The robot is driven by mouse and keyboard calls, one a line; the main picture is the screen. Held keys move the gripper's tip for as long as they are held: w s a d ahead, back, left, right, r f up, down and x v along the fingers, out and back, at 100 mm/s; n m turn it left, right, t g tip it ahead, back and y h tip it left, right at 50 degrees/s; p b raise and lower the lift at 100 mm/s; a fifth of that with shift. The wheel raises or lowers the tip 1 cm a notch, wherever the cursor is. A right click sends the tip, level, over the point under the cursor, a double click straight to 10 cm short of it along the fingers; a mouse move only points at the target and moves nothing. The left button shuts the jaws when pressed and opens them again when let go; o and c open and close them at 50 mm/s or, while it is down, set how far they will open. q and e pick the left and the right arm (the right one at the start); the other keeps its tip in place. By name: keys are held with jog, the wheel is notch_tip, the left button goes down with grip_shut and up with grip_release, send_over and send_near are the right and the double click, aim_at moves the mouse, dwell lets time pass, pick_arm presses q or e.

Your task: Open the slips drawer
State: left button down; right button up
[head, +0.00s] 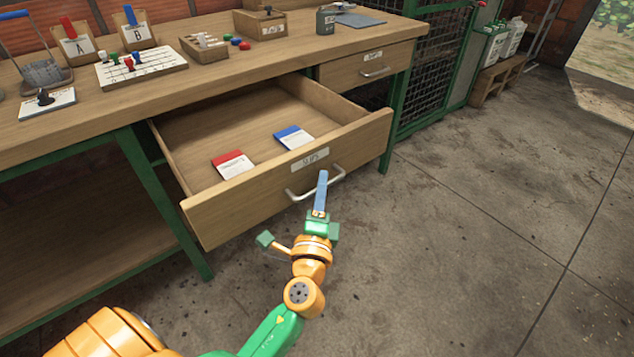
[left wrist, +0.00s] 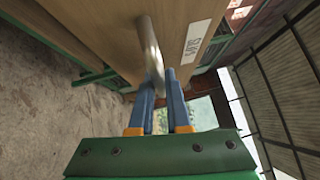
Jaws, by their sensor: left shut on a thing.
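The slips drawer (head: 262,190) is pulled well out from the wooden bench, and its inside shows. Its front has a white label reading SLIPS (head: 310,160) and a metal bar handle (head: 300,196). My left gripper (head: 322,178) is at the drawer front, its blue fingers shut on the handle. In the left wrist view the handle (left wrist: 150,48) runs down to the fingertips (left wrist: 158,76), beside the drawer front (left wrist: 115,30). A red-topped pad (head: 233,165) and a blue-topped pad (head: 294,138) lie in the drawer. My right gripper is not in view.
The bench top (head: 240,56) carries a white pegged board (head: 140,68), bins marked A (head: 78,45) and B (head: 137,36), and small boxes. A second, closed drawer (head: 365,68) is to the right. The concrete floor (head: 480,230) at right is clear.

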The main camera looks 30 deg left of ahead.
pick_arm(q)
jog(key=c, duration=0.9)
grip_release()
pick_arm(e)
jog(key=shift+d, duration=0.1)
pick_arm(q)
jog(key=shift+s+d+f, duration=0.15)
jog(key=shift+s+d, duration=0.05)
jog(key=shift+s, duration=0.05)
jog(key=b+v, duration=0.2)
jog(key=v, duration=0.4)
jog(key=shift+s, duration=0.25)
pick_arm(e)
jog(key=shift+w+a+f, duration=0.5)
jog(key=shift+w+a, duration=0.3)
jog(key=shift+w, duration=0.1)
